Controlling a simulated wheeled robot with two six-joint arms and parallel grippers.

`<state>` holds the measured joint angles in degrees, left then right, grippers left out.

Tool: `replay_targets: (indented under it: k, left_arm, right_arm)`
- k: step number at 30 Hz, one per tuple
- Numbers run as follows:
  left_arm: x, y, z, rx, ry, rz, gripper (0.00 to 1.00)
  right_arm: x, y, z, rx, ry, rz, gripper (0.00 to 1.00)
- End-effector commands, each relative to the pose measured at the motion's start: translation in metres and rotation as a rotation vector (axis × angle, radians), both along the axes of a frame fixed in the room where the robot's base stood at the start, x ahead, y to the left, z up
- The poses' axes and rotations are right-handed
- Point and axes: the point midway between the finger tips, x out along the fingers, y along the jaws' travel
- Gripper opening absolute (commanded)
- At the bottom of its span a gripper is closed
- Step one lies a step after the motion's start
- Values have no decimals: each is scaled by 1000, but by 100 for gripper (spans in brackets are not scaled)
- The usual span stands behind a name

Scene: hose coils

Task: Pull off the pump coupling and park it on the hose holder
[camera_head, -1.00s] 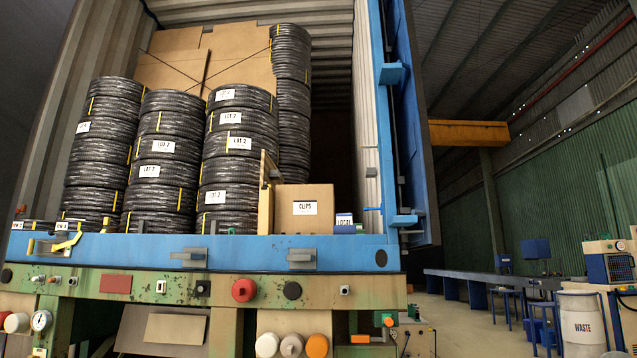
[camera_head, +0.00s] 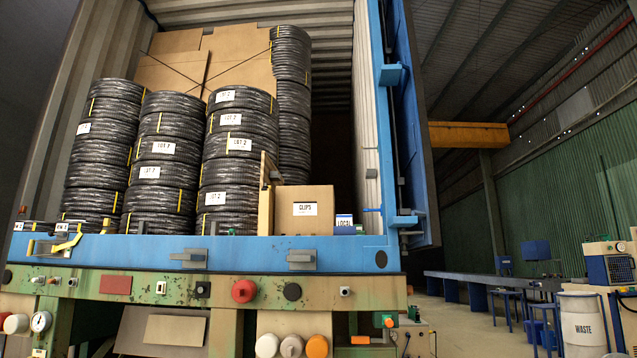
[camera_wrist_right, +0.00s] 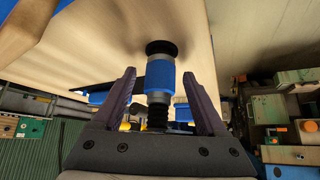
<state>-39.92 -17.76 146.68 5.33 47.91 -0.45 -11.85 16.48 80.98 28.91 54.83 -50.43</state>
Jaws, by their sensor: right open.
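In the right wrist view a coupling (camera_wrist_right: 160,77) with a blue collar stands against a black round fitting (camera_wrist_right: 161,48) on a pale beige surface. A black ribbed hose piece (camera_wrist_right: 157,116) runs from its near end toward my gripper's palm. My right gripper (camera_wrist_right: 159,74) is open, with one dark finger on each side of the coupling. A gap shows between each finger and the collar. My left gripper is in no view. I cannot make out the hose holder for certain in either view.
In the head view, stacked black hose coils (camera_head: 236,145) and a CLIPS box (camera_head: 304,208) sit in an open container behind its blue sill (camera_head: 250,249). Below is a green panel (camera_head: 130,284) with knobs and a gauge. A WASTE drum (camera_head: 582,325) stands at lower right.

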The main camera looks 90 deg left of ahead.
Motion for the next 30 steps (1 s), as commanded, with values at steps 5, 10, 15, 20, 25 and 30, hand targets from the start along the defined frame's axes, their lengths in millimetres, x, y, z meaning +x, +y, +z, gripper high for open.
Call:
replay_targets:
  k: [5,10,15,20,25,30]
  left_arm:
    - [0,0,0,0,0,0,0]
    - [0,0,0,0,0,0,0]
    - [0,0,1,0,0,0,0]
    - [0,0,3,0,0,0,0]
    - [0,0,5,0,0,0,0]
    - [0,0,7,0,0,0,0]
  right_arm:
    - [0,0,0,0,0,0,75]
    - [0,0,0,0,0,0,75]
    - [-1,-1,3,0,-1,-1,75]
    - [-3,-3,7,0,-1,-1,75]
    - [-5,-6,11,0,-1,-1,75]
    - [-7,-9,15,0,-1,-1,75]
